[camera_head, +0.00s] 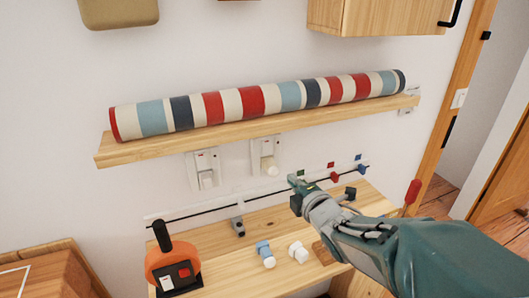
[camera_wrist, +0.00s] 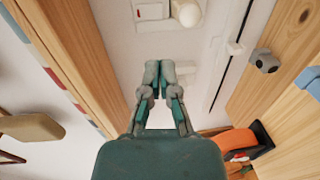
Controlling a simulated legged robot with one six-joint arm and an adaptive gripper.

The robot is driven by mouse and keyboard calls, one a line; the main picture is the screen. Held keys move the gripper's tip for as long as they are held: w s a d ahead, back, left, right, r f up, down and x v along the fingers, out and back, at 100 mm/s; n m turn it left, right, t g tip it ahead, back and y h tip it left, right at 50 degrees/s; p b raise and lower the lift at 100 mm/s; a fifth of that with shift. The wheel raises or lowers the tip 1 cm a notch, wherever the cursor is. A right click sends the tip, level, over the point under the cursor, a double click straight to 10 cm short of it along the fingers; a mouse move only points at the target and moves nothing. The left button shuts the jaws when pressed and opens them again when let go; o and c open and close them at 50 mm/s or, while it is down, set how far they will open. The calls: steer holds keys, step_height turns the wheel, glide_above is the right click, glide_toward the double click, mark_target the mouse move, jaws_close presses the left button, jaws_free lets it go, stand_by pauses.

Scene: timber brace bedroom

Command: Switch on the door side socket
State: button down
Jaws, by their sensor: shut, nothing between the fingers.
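Two white wall sockets are under the wooden shelf in the head view: the door-side socket (camera_head: 266,147) on the right, with a round white plug (camera_head: 270,168), and another socket (camera_head: 203,160) on the left, also with a white plug. My gripper (camera_head: 296,187) is shut and empty, below and right of the door-side socket in the picture. In the wrist view my shut gripper (camera_wrist: 172,66) points at the wall. A white socket with a small red mark (camera_wrist: 150,11) and a round white plug (camera_wrist: 188,12) shows beyond the fingertips, cut by the top edge. The switch position is unclear.
The shelf (camera_head: 120,154) with a striped roll (camera_head: 265,99) overhangs the sockets. A rail (camera_head: 190,210) with small coloured pieces runs below them. A door frame (camera_head: 458,100) is at right.

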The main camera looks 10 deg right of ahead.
mark_target(267, 154)
steer(key=x, duration=1.4)
steer(key=shift+w, duration=0.2)
steer(key=shift+f, duration=0.1)
